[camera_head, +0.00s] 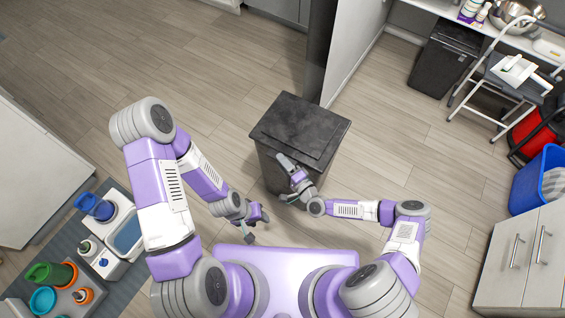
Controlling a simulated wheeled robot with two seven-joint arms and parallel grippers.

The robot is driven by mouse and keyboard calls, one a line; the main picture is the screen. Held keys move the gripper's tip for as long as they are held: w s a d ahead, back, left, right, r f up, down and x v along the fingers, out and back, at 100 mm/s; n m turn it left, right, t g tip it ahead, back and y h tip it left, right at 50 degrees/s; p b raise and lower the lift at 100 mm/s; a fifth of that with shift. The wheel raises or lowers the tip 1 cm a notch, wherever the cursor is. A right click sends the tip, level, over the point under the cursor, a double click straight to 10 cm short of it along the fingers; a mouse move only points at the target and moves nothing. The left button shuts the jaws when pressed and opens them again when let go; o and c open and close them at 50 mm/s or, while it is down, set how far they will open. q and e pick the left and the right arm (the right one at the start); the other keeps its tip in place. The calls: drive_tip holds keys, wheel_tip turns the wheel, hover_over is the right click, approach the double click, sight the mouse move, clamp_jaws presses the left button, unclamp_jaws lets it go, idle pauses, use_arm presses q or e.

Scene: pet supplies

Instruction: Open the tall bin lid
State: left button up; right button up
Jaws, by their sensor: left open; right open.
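The tall bin (318,113) is dark grey and stands upright on the floor in front of me. Its flat lid (302,122) lies closed on top. My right gripper (286,180) is open and empty at the bin's near side, with one finger overlapping the lid's near edge in the picture. I cannot tell whether it touches the bin. My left gripper (257,227) is open and empty, lower and to the left, apart from the bin. The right arm hides part of the bin's near side.
A second dark bin (440,65) stands at the upper right beside a step stool (515,75). A blue basket (537,180) and a white cabinet (525,260) are at the right. Bowls and containers sit on a grey mat (62,243) at the lower left. Floor left of the bin is clear.

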drive_tip(key=shift+w, duration=0.1)
clamp_jaws()
idle(0.3)
